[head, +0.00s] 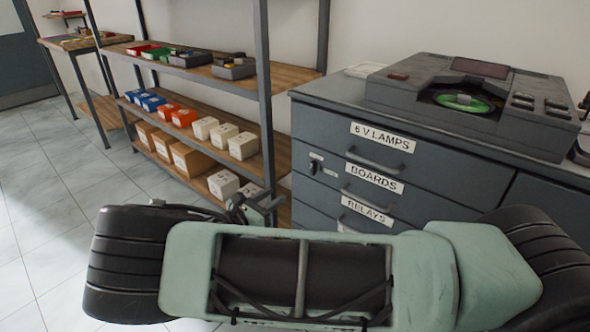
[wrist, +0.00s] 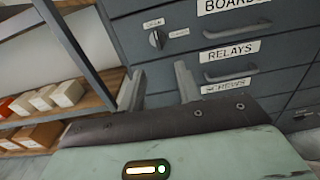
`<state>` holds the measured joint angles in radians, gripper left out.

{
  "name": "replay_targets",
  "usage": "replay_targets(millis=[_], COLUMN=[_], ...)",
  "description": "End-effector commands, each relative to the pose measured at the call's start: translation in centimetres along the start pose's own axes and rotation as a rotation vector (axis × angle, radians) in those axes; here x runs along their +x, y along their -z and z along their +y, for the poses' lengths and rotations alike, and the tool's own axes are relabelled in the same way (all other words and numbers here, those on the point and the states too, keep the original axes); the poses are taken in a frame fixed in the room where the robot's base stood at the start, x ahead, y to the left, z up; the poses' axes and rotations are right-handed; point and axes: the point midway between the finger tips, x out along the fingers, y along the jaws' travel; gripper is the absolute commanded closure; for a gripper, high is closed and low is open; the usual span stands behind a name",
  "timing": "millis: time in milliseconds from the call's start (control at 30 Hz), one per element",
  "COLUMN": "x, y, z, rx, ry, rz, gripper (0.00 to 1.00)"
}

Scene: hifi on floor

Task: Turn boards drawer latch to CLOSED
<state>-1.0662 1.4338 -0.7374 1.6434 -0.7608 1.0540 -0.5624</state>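The boards drawer (head: 366,185) is a grey cabinet drawer with a white BOARDS label (head: 374,178). Its latch (head: 316,167) is a small dark knob at the drawer's left end; it shows larger in the wrist view (wrist: 157,39). One small white tag sits above the knob and one to its right; their print is too small to read surely. I cannot tell exactly where the knob points. My gripper (wrist: 158,88) is open and empty, its two fingers apart below the latch in the wrist view and not touching it. In the head view my arm partly hides the gripper.
The 6 V LAMPS drawer (head: 410,165) is above, and the RELAYS drawer (head: 350,215) below, with bar handles. A device with a green disc (head: 463,102) stands on the cabinet top. A shelf rack (head: 180,80) with boxes stands close on the left. Tiled floor (head: 45,200) is clear farther left.

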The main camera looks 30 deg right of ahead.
Motion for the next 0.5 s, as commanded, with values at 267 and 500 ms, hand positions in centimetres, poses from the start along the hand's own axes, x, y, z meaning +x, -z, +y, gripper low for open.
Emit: replay_targets(millis=[267, 500], x=[2.3, 7.3], y=[-0.2, -0.3], z=[0.4, 0.4], rx=[-0.01, -0.01], ry=[-0.013, -0.011], rz=[-0.024, -0.024], gripper=[0.66, 0.66])
